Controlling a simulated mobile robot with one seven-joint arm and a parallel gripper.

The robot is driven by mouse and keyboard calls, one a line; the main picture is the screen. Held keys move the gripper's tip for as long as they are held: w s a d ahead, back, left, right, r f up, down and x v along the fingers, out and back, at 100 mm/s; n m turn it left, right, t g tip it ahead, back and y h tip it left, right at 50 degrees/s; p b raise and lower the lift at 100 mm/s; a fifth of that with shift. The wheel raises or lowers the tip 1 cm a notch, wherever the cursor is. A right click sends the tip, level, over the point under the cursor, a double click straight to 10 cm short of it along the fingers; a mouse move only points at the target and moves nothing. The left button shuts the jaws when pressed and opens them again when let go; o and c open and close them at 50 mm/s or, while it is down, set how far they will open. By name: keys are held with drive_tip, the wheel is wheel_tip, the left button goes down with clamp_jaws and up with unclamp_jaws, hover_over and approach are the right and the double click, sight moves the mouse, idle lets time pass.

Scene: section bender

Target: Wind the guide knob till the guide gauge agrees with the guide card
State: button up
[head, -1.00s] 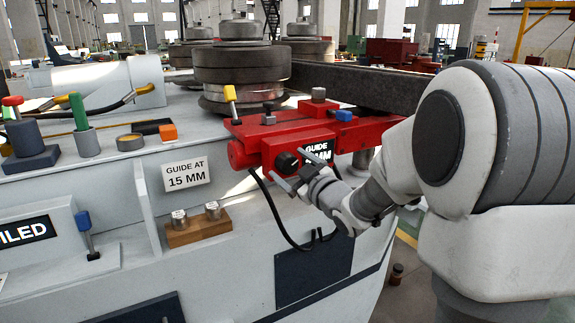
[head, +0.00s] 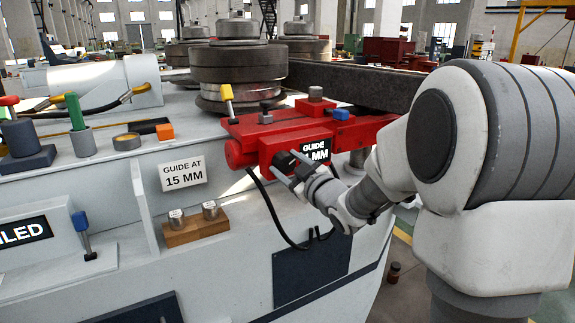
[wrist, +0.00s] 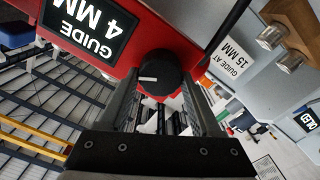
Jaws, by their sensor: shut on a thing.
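The guide knob (wrist: 157,72) is black and round with a white pointer line, on the front of the red guide block (head: 246,152). My gripper (wrist: 160,92) is shut on it, one finger on each side; in the head view my gripper (head: 283,168) reaches the knob from the lower right. The guide gauge (wrist: 92,22) is a dark display beside the knob and reads GUIDE 4 MM, upside down in the wrist view. In the head view the gauge (head: 316,150) is partly hidden by my gripper. The guide card (head: 183,174) reads GUIDE AT 15 MM.
A wooden block (head: 197,229) with two metal pieces sits on a ledge below the card. A black cable (head: 268,205) hangs below the red block. A blue-topped lever (head: 83,232) stands at left. Rollers (head: 238,70) and a dark bar (head: 350,83) lie above.

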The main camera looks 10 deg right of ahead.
drive_tip(key=shift+m, duration=0.3)
drive_tip(key=m+p, duration=0.1)
drive_tip(key=m, duration=0.1)
drive_tip(key=m+p, duration=0.1)
drive_tip(key=m, duration=0.2)
drive_tip(key=shift+d+r+m, duration=0.15)
drive_tip(key=shift+m, duration=0.15)
drive_tip(key=m+p, duration=0.3)
drive_tip(key=m, duration=0.2)
drive_tip(key=shift+d+m, duration=0.1)
drive_tip(key=shift+m, duration=0.2)
drive_tip(key=m+p, duration=0.3)
drive_tip(key=m, duration=0.2)
drive_tip(key=shift+w+d, duration=0.1)
drive_tip(key=shift+f+m+p, duration=0.15)
drive_tip(key=shift+m+p, duration=0.65)
drive_tip(key=shift+m, duration=0.45)
drive_tip(key=shift+f+m+p, duration=0.15)
drive_tip(key=shift+m+p, duration=0.65)
drive_tip(key=shift+m, duration=0.45)
drive_tip(key=o, duration=1.4)
